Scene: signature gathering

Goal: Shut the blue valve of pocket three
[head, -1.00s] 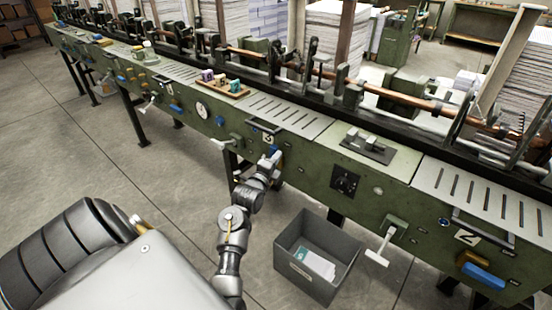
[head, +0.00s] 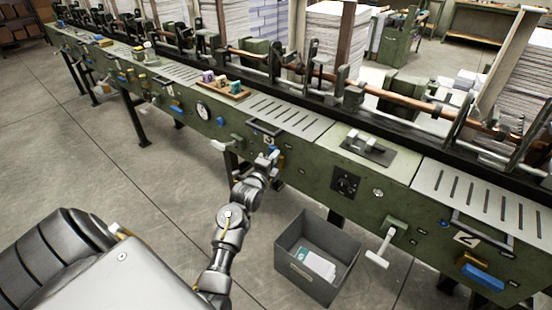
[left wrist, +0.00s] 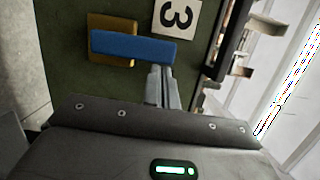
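The blue valve (left wrist: 135,47) of pocket three is a blue bar on a brass block, beside a white plate marked 3 (left wrist: 178,14). In this turned wrist view the bar lies across the picture, so it stands roughly upright on the green panel. In the head view the valve is small and partly hidden by my gripper. My left gripper (left wrist: 165,88) has its fingers close together, with nothing seen between them. Its tips are at the bar's edge near one end; I cannot tell whether they touch. My right gripper is not in view.
A grey bin (head: 312,265) with papers stands on the floor right of my left arm. The long green machine (head: 318,172) crosses the view. A white T-handle (head: 380,250) and pocket two's blue valve (head: 483,277) stick out at right. Floor left of my arm is clear.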

